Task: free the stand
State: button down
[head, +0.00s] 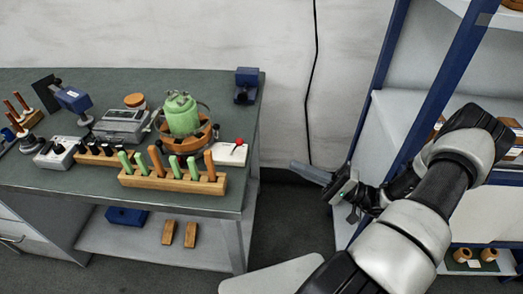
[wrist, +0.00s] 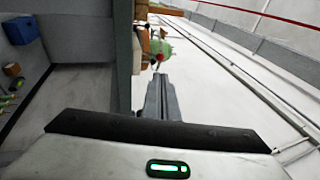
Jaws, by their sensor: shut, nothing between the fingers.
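A green, rounded jar-like thing (head: 181,113) sits in a round orange-brown stand (head: 198,142) with a thin ring around it, at the back right of the workbench. The green thing also shows in the wrist view (wrist: 161,46), sideways, beyond the fingers. I cannot tell for certain that this holder is the task's stand. My gripper (head: 297,166) is shut and empty, in the air right of the bench, apart from everything. It points left toward the bench. In the wrist view its fingers (wrist: 159,80) lie together.
The bench (head: 60,190) holds a wooden rack (head: 172,181) with green and orange sticks, a white box with a red knob (head: 231,152), a grey device (head: 122,125) and a blue block (head: 246,85). Blue-framed shelving (head: 376,106) stands right. The floor gap between is clear.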

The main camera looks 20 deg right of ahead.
aim_at(242, 144)
jog(key=x, duration=1.4)
jog(key=shift+p, duration=0.45)
jog(key=shift+r, duration=0.2)
jog(key=shift+a+r+g+h+p, duration=0.2)
jog(key=shift+r+g+h+p, duration=0.35)
jog(key=shift+p, duration=0.7)
jog(key=a+r+g+h+p, duration=0.1)
jog(key=w+a+r+n+g+h+p, duration=0.1)
jog(key=h+p, duration=0.1)
jog(key=shift+a+r+h, duration=0.15)
jog(key=shift+a+h, duration=0.05)
jog(key=shift+h, duration=0.05)
jog(key=shift+w+a+r+g+h+p, duration=0.1)
jog(key=shift+w+a+g+h+p, duration=0.05)
jog(key=shift+a+g+h+p, duration=0.2)
jog(key=shift+f, duration=0.2)
jog(key=shift+d, duration=0.1)
jog(key=shift+r, duration=0.1)
